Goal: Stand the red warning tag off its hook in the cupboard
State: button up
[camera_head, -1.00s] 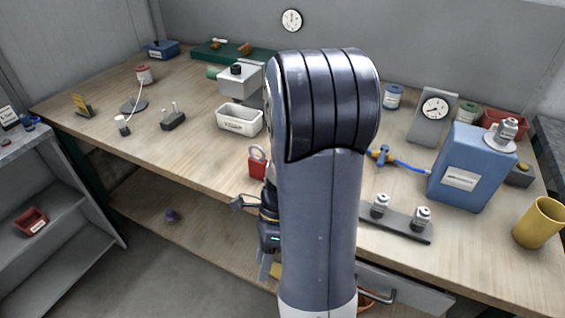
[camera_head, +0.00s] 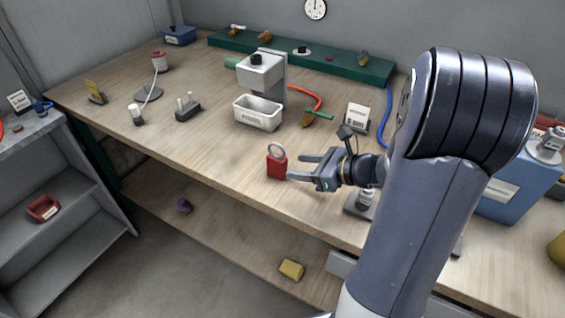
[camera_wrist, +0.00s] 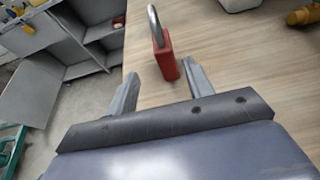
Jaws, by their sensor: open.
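A red block with a grey ring on top (camera_head: 277,166) stands upright on the wooden bench near its front edge. It may be the warning tag, though it also looks like a padlock; I see no hook at it. My gripper (camera_head: 296,168) is open and empty, low over the bench just right of the block, fingers pointing at it. In the wrist view the red block (camera_wrist: 166,65) shows beyond and between the fingertips (camera_wrist: 160,72), nearer the right finger; contact cannot be told. A grey open shelf unit (camera_head: 75,215), perhaps the cupboard, stands at the left.
A red bin (camera_head: 43,208) sits on the shelf unit. A white tray (camera_head: 257,115) under a grey stand is behind the block. A black block with pegs (camera_head: 187,108) is further left. A yellow block (camera_head: 291,269) lies below the bench.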

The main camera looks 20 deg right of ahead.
aim_at(285, 163)
jog(key=x, duration=0.8)
jog(key=shift+w+p, duration=0.3)
jog(key=shift+w, duration=0.2)
jog(key=shift+r, duration=0.1)
grip_shut()
